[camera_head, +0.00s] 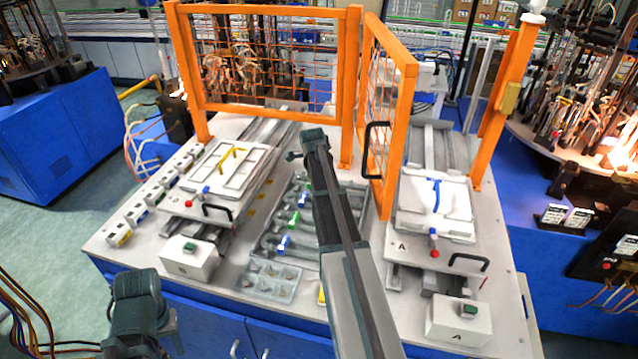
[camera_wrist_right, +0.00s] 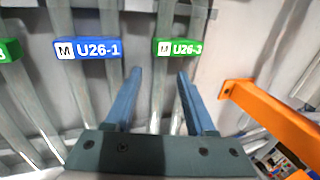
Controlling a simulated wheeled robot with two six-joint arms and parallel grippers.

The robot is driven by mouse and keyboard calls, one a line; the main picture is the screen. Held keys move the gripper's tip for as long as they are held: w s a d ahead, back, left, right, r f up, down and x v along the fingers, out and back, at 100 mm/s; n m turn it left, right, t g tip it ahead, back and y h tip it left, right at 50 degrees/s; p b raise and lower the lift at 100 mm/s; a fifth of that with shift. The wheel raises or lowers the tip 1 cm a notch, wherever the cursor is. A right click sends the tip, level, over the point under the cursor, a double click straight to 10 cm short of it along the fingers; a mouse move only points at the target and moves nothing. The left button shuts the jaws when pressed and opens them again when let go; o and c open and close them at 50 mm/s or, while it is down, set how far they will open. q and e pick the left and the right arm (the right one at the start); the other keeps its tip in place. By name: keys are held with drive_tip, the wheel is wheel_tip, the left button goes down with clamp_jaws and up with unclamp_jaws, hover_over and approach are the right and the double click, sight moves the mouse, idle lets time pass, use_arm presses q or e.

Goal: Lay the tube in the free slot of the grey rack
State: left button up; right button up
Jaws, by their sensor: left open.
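The grey rack (camera_head: 262,243) lies in the middle of the bench, with clear tubes bearing blue and green tags in it. My right arm crosses in front of part of it, so I cannot tell which slot is free. In the right wrist view, the tube with green tag U26-3 (camera_wrist_right: 180,47) and the tube with blue tag U26-1 (camera_wrist_right: 88,48) lie side by side. My right gripper (camera_wrist_right: 158,74) is open, pointing at the U26-3 tube, apparently above it. My left gripper (camera_head: 140,325) is at the lower left, off the bench front, its fingers not clear.
An orange mesh fence (camera_head: 392,130) stands behind and right of the rack; its post shows close in the right wrist view (camera_wrist_right: 270,122). Fixture B (camera_head: 225,168) is to the left, fixture A (camera_head: 435,205) to the right. A small parts tray (camera_head: 245,281) lies in front.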

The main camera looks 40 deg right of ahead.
drive_tip(key=shift+r, duration=0.1)
drive_tip(key=p+v, duration=1.3)
drive_tip(key=shift+r, duration=0.3)
drive_tip(key=shift+a, duration=0.15)
drive_tip(key=shift+s, duration=0.1)
drive_tip(key=s+a+n+y, duration=0.1)
drive_tip(key=s+a+n, duration=0.4)
drive_tip(key=a+n, duration=0.5)
drive_tip(key=s+a+f+n+g+y, duration=0.1)
drive_tip(key=s+a+n, duration=0.5)
drive_tip(key=a+n, duration=0.45)
drive_tip(key=s+a+n+y, duration=0.1)
drive_tip(key=s+a+n, duration=0.4)
drive_tip(key=a+n, duration=0.5)
drive_tip(key=s+a+f+b, duration=0.3)
drive_tip(key=a+f+b, duration=0.3)
drive_tip(key=f+b, duration=0.1)
drive_tip(key=s+a+f+n+g+h+b, duration=0.1)
drive_tip(key=s+a+f+b, duration=0.1)
drive_tip(key=a+f+b, duration=0.4)
drive_tip(key=shift+s+a+f+b, duration=0.4)
drive_tip(key=shift+a+f, duration=0.1)
drive_tip(key=shift+a, duration=0.05)
